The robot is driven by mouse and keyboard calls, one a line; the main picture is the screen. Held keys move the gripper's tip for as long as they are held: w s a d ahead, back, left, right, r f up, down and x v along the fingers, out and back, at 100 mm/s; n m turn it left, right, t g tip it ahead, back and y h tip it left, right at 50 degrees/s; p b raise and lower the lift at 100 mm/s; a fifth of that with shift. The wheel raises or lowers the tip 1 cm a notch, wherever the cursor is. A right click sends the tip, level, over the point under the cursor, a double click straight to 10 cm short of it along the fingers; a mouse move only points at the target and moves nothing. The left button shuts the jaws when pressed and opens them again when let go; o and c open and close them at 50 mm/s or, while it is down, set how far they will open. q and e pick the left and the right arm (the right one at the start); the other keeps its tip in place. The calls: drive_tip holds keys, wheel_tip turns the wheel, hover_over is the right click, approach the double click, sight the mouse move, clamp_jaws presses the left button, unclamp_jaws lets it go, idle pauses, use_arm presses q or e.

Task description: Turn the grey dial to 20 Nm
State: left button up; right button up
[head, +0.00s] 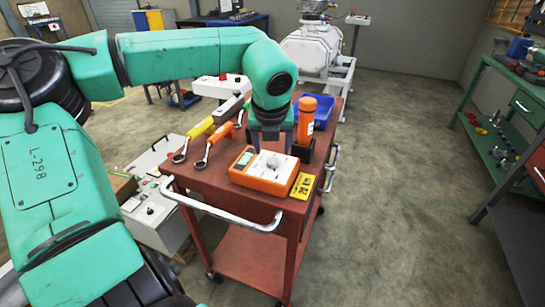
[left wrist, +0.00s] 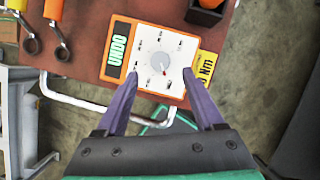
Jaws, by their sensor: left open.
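The grey dial (head: 272,163) sits on the white face of an orange box (head: 262,182) on the red cart. In the left wrist view the dial (left wrist: 160,63) has a small red mark at its lower right edge, among dark labels too small to read. My right gripper is not in view.
A white handrail (head: 225,215) runs along the front. A green workbench (head: 510,95) stands at right.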

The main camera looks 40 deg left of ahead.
sight(273, 160)
use_arm(q)
drive_tip(key=x, duration=0.5)
drive_tip(key=shift+w+f, duration=0.1)
drive_tip(key=shift+f, duration=0.1)
clamp_jaws()
